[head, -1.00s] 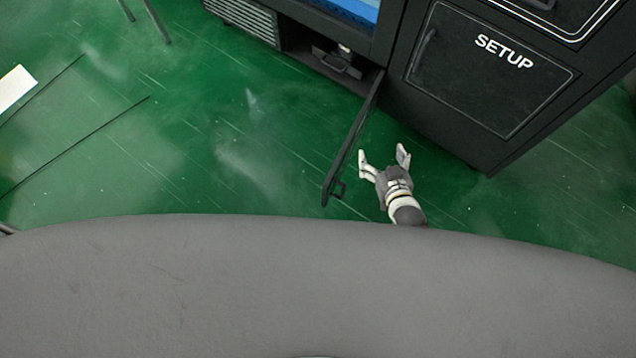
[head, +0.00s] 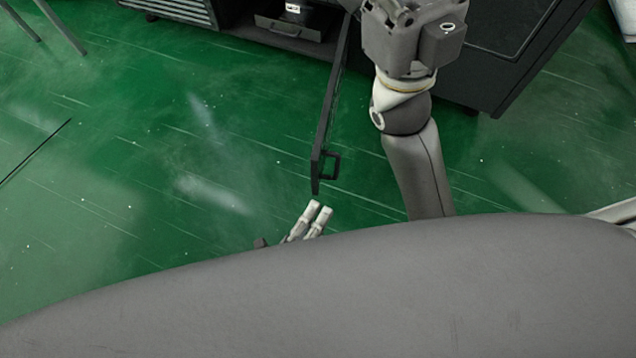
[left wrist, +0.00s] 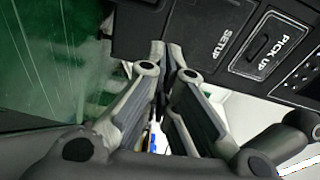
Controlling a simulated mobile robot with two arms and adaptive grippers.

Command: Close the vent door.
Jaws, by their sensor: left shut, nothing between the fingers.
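The vent door (head: 332,110) is a thin dark panel standing open in the head view, seen almost edge-on. It swings out from the low opening of the black machine toward me, and a small handle (head: 331,165) is on its right face near the free end. My left gripper (head: 319,208) is shut and empty, just below the door's free end and apart from it. Its closed fingers also show in the left wrist view (left wrist: 166,48). My right arm (head: 405,100) reaches up to the right of the door, and its fingers are beyond the top edge.
A dark tray (head: 290,28) is inside the opening. The black machine (head: 510,40) stands right of the opening; its SETUP panel (left wrist: 225,40) shows in the left wrist view. Green floor (head: 180,150) left of the door is clear. Metal legs (head: 62,28) stand at the top left.

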